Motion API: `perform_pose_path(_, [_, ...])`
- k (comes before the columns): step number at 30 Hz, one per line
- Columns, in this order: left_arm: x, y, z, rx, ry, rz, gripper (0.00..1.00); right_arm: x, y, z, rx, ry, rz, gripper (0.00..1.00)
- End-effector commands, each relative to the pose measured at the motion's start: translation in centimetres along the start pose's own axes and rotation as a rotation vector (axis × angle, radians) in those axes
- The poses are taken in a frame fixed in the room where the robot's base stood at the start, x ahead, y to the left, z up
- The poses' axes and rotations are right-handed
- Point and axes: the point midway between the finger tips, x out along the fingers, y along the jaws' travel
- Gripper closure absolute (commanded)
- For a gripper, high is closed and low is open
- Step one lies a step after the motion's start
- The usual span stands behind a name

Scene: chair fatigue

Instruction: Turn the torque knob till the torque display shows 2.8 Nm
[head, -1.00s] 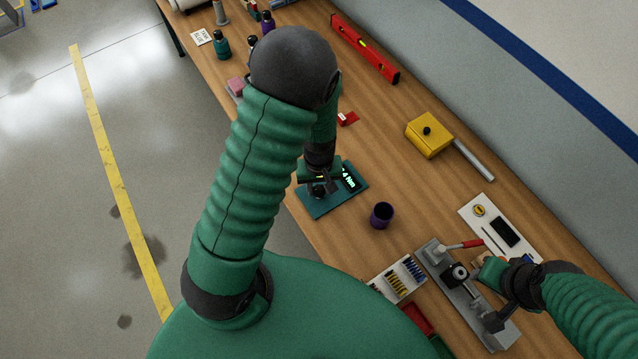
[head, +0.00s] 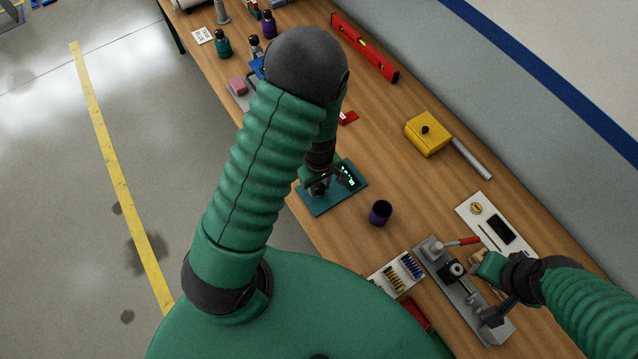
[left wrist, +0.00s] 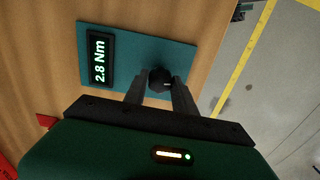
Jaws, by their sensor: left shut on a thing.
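The torque display (left wrist: 100,60) reads 2.8 Nm in green digits on a black panel; in the head view it (head: 348,174) is partly covered by my left gripper. It sits on a teal plate (left wrist: 138,42), which lies on the bench and shows in the head view (head: 325,206). The dark torque knob (left wrist: 160,79) stands on the same plate. My left gripper (left wrist: 159,88) has its two fingers on either side of the knob and is shut on it. It also shows in the head view (head: 322,184). My right gripper (head: 486,267) is over the grey fixture; its fingers are unclear.
A grey metal fixture (head: 455,290) with a red-handled lever and a white rack (head: 398,275) of small coloured pieces are nearer me. A yellow box (head: 427,135) and a red level (head: 365,48) lie farther back.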

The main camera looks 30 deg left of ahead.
Motion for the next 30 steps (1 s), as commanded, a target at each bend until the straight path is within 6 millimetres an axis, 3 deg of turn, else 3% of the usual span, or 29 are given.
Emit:
perform_pose_path(6, [-0.3,0.4,-0.4,0.000,0.010,0.011,1.00,-0.1,0.0,0.0,0.000,0.000,0.000,0.64])
perform_pose_path(7, [-0.3,0.4,-0.4,0.000,0.010,0.011,0.65,-0.1,0.0,0.0,0.000,0.000,0.000,0.64])
perform_pose_path(12, [-0.2,0.3,-0.2,0.000,0.006,0.007,0.46,0.0,0.0,0.0,0.000,0.000,0.000,0.64])
perform_pose_path(23, [-0.8,0.2,-0.1,0.002,0.004,0.005,0.46,-0.1,0.0,0.0,0.000,0.000,0.000,0.64])
perform_pose_path(26, [-2.7,0.2,-0.1,0.003,0.005,0.006,0.46,-0.2,0.0,-0.1,0.000,0.000,0.000,0.64])
perform_pose_path(30, [-6.7,0.3,-0.1,0.004,0.005,0.010,0.46,-0.6,0.0,-0.1,0.000,0.000,0.000,0.64])
